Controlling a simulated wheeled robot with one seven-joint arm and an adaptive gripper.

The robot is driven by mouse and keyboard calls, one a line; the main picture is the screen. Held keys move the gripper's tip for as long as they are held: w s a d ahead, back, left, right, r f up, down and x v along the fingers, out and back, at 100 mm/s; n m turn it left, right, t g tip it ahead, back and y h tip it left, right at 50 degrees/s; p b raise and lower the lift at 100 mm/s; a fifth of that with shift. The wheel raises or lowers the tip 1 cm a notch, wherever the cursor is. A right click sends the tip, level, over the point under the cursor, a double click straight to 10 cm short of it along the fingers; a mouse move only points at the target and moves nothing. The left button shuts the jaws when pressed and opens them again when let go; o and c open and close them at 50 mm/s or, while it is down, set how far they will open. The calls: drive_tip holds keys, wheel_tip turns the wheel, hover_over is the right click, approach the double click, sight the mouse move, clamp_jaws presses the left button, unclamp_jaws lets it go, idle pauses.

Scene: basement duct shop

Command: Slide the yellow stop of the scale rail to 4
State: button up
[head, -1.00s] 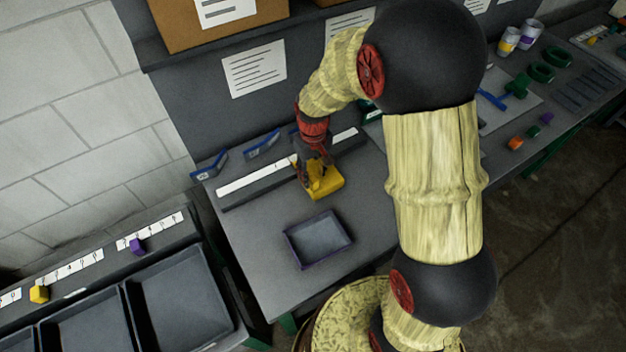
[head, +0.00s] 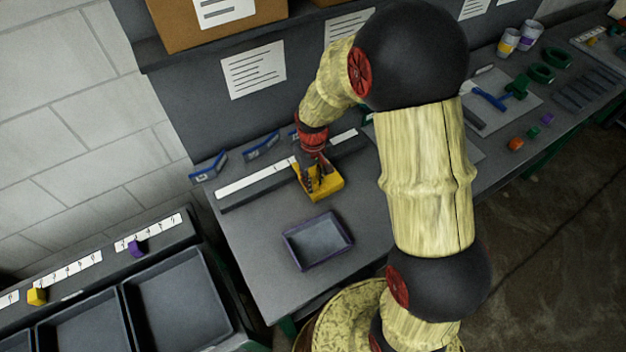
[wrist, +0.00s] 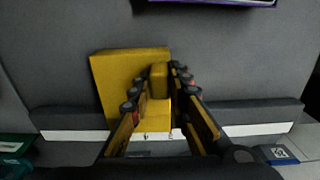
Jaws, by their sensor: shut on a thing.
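The yellow stop (head: 331,188) is a block with a raised tab. It sits across the dark scale rail (head: 237,200) on the bench. My gripper (head: 316,183) is down at the stop. In the wrist view the yellow stop (wrist: 112,68) lies mostly left of my gripper (wrist: 160,82), whose fingers are shut on the tab, one on each side. The rail (wrist: 75,118) extends on both sides.
A dark empty tray (head: 318,240) stands on the bench in front of the rail. Blue-labelled items (head: 262,146) lie behind it. Another bench at lower left holds a yellow cube (head: 37,296), a purple block (head: 137,248) and bins. The bench left of the tray is clear.

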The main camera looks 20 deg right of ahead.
sight(326, 181)
clamp_jaws()
idle(0.3)
drive_tip(key=d, duration=0.2)
drive_tip(key=w+d, duration=0.1)
drive_tip(key=d, duration=0.2)
drive_tip(key=shift+p, duration=0.3)
drive_tip(key=o, duration=0.6)
unclamp_jaws()
drive_tip(key=shift+o, duration=0.2)
wheel_tip(326, 181, up, 12)
